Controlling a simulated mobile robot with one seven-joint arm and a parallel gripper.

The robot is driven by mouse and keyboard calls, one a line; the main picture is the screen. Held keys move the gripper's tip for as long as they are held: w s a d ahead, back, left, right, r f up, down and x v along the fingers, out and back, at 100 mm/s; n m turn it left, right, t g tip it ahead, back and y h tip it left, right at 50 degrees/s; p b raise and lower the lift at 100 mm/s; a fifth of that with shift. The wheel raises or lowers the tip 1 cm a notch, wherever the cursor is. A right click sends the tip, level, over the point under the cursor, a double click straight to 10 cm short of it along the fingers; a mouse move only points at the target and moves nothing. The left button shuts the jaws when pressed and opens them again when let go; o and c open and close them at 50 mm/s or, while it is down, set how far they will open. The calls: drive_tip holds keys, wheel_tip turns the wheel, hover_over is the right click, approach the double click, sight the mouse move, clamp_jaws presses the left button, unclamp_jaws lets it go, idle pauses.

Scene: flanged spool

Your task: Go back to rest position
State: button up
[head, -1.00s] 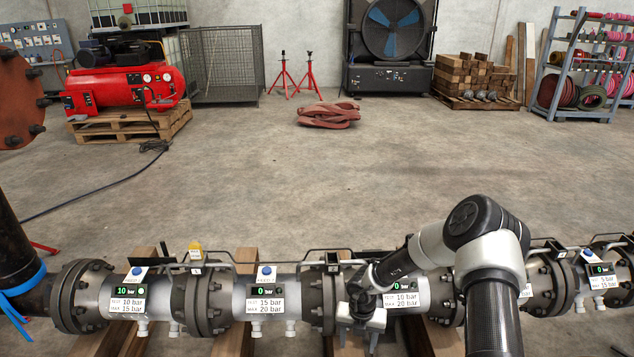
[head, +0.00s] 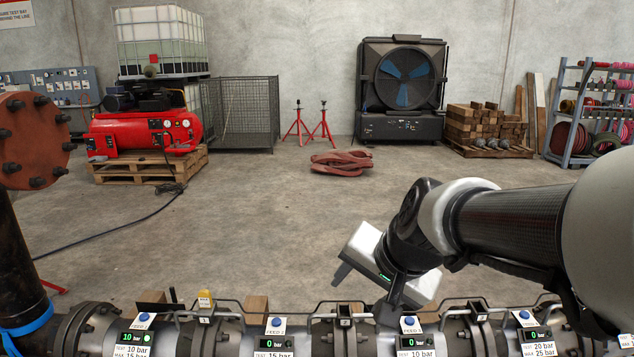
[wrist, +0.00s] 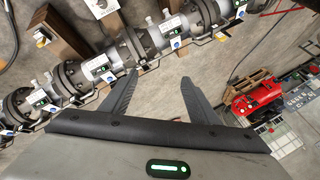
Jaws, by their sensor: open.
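My gripper (head: 362,292) is raised above and behind the pipe line in the head view, tilted with its fingers toward the lower left. In the wrist view my gripper (wrist: 156,92) shows two grey fingers spread apart with only bare floor between them. The flanged spool line (head: 185,335) runs along the bottom of the head view, and it also shows at the upper left of the wrist view (wrist: 148,42). The gripper is apart from it. The first display, at left, reads 10 bar; the two to its right read 0.
A red compressor (head: 145,133) on a pallet and a wire cage (head: 250,110) stand at the back left. A folded red hose (head: 341,163) lies mid-floor. A large fan (head: 402,85) and stacked timber (head: 488,128) are behind. The floor (head: 250,220) beyond the line is mostly clear.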

drive_tip(key=s+d+r+n+g+h+p, duration=0.1)
drive_tip(key=s+d+n, duration=0.2)
drive_tip(key=s, duration=0.4)
drive_tip(key=s+d+r+n+h+p, duration=0.1)
drive_tip(key=s+d+n+h, duration=0.2)
drive_tip(key=s, duration=0.5)
wheel_tip(320, 180, up, 21)
drive_tip(key=y+p, duration=0.1)
drive_tip(key=p, duration=1.9)
drive_tip(key=shift+w+d, duration=0.25)
drive_tip(key=shift+d, duration=0.1)
